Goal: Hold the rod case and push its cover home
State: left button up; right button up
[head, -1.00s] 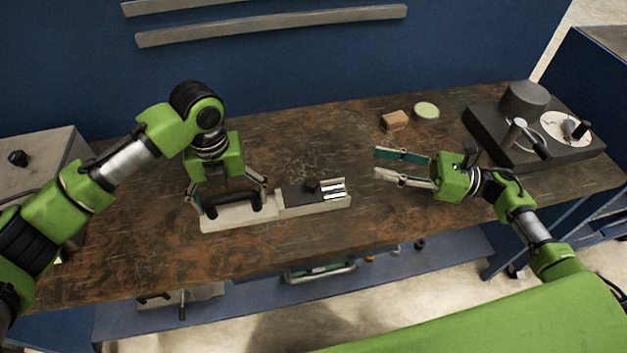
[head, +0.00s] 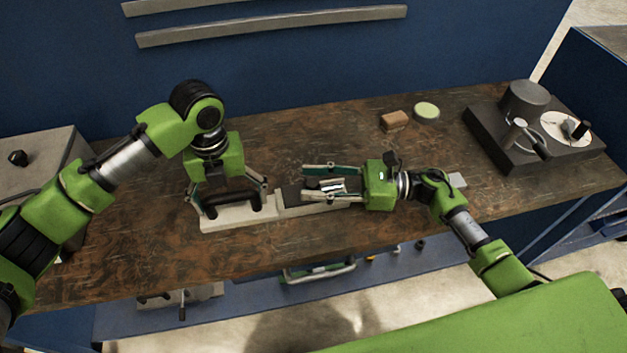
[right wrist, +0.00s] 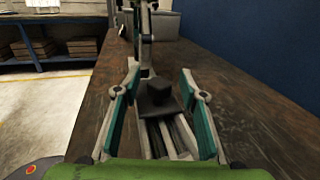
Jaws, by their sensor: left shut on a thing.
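The rod case (head: 240,215) is a long pale case lying on the bench. My left gripper (head: 229,196) is shut on the black handle (head: 232,204) at its left end. A dark cover (head: 291,194) with a black knob lies on the case's right part. Bright rods (head: 333,186) show uncovered at the right end. My right gripper (head: 304,182) is open, its fingers on either side of the case's right end. In the right wrist view, the cover (right wrist: 158,104) and its knob stand ahead between the spread fingers (right wrist: 160,88), with the rods (right wrist: 165,145) nearer.
A brown block (head: 394,121) and a round pale green-topped piece (head: 426,112) stand farther back. A dark base with a cylinder and a white dial (head: 567,127) is at the right. A small grey piece (head: 457,180) lies behind my right wrist. The bench front is clear.

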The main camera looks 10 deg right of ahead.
jog(key=shift+w+a, duration=0.1)
jog(key=shift+a, duration=0.1)
grip_shut()
jog(key=shift+d, duration=3.05)
grip_release()
jog(key=shift+a, duration=0.1)
jog(key=v, duration=1.2)
